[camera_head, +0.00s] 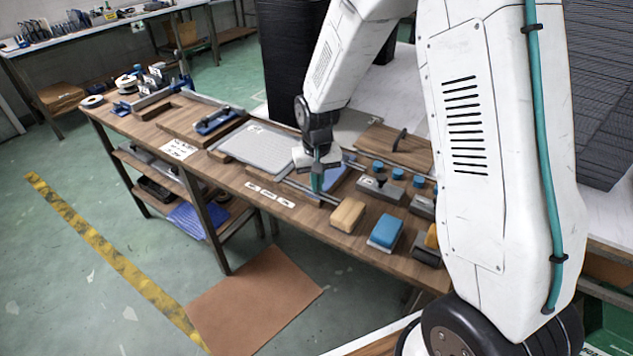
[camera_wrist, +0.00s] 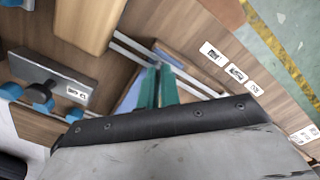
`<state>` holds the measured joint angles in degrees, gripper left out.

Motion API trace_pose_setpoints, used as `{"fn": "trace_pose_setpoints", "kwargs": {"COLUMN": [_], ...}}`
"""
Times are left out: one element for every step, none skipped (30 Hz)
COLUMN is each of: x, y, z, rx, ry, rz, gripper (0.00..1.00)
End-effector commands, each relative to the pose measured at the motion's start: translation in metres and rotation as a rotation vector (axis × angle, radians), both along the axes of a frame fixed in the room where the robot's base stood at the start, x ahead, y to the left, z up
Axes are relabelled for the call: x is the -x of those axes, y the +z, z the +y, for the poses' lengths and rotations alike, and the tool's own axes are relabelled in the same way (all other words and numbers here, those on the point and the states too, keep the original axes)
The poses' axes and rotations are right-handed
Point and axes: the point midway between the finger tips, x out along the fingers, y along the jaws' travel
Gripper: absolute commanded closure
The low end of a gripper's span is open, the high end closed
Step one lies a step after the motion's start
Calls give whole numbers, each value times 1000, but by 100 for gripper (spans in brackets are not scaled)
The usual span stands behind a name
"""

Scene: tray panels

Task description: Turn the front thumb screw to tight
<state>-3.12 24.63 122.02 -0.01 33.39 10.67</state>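Several blue round knobs stand in a row behind a grey block (camera_head: 375,190), right of my gripper in the head view; one blue knob (camera_head: 398,173) is near the middle. The wrist view shows the block (camera_wrist: 55,82) at the left, with a small white label and blue knobs (camera_wrist: 42,104) beside it. I cannot tell which knob is the front thumb screw, or its setting. My gripper (camera_head: 317,186) points down over the bench, beside a blue panel and pale rails. Its teal fingers (camera_wrist: 158,72) look close together with nothing seen between them, apart from the knobs.
A wooden block (camera_head: 347,214), a blue-topped block (camera_head: 386,231) and a dark block lie along the bench front. A grey tray panel (camera_head: 258,146) lies to the left. White labels (camera_head: 270,194) mark the front edge. A wooden board (camera_head: 400,145) with a dark handle lies behind.

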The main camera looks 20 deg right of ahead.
Motion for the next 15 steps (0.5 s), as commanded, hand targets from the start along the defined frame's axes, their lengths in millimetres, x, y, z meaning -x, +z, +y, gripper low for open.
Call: {"fn": "trace_pose_setpoints", "kwargs": {"x": [-1,-1,-1,-1,-1,-1,-1,-1,-1,-1,-1,-1,-1,-1,-1], "y": [1,1,1,1,1,1,1,1,1,1,1,1,1,1,1], "z": [0,0,0,0,0,0,0,0,0,0,0,0,0,0,0], "rx": [0,0,0,0,0,0,0,-1,-1,0,0,0,0,0,0], "ry": [-42,-70,-108,-137,-165,-203,-232,-260,-298,-326,-354,-392,-419,-445,-480], "rz": [-2,-2,-2,-2,-2,-2,-2,-2,-2,-2,-2,-2,-2,-2,-2], "gripper": [100,100,100,100,100,100,100,100,100,100,100,100,100,100,100]}}
